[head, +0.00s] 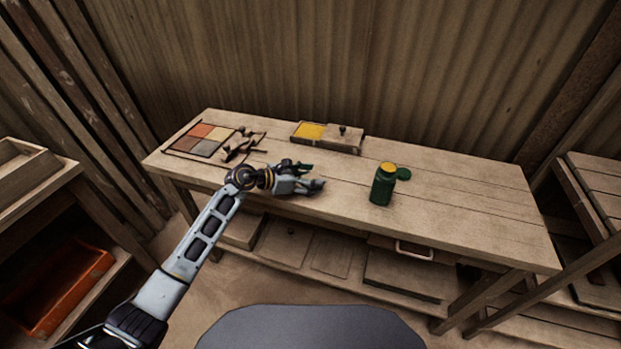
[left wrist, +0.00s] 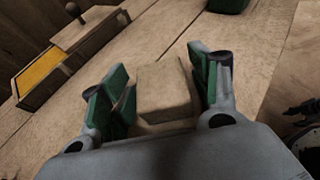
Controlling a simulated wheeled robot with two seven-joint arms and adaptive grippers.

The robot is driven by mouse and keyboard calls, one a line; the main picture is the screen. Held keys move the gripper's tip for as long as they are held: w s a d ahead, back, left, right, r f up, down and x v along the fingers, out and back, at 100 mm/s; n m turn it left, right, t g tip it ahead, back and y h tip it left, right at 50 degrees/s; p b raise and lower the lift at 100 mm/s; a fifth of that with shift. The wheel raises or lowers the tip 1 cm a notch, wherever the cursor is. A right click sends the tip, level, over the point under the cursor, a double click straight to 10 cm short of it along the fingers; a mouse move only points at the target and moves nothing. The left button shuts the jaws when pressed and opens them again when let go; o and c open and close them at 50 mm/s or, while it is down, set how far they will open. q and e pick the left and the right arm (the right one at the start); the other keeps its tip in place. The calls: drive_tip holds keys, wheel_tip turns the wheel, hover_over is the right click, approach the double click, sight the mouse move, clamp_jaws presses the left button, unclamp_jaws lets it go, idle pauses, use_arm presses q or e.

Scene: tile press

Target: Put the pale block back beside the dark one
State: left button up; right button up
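My left gripper (head: 308,179) is low over the front middle of the workbench, its fingers pointing right. In the left wrist view, the pale block (left wrist: 164,82) sits between the two green-padded fingers of that gripper (left wrist: 166,80). Narrow gaps show between the block and the pads, so the fingers look open around it. The block is not clear in the head view, where the gripper covers that spot. I cannot pick out a dark block with certainty; small dark shapes (head: 240,146) lie behind the gripper.
A tray with a yellow fill (head: 310,131) and a knobbed pale lid (head: 346,142) stands at the bench's back. A panel of coloured tiles (head: 203,138) lies at the left. A green jar (head: 382,187) and green cap (head: 404,173) stand to the right. The bench's right end (head: 480,217) is clear.

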sight(311, 177)
use_arm(q)
drive_tip(key=shift+a+r, duration=0.1)
drive_tip(key=shift+r, duration=0.1)
drive_tip(key=shift+v, duration=1.05)
drive_tip(key=v, duration=0.2)
drive_tip(key=shift+s+a, duration=0.15)
drive_tip(key=shift+a, duration=0.1)
drive_tip(key=v, duration=0.5)
drive_tip(key=shift+s+a+r, duration=0.2)
drive_tip(key=shift+a, duration=0.1)
drive_tip(key=shift+s+a+r, duration=0.1)
drive_tip(key=shift+s+a, duration=0.05)
drive_tip(key=shift+a, duration=0.1)
drive_tip(key=shift+s+a+r, duration=0.15)
drive_tip(key=shift+a, duration=0.1)
use_arm(e)
drive_tip(key=shift+s+d+f, duration=0.25)
drive_tip(key=shift+s, duration=0.45)
drive_tip(key=shift+s+d+f, duration=0.2)
drive_tip(key=shift+s, duration=0.45)
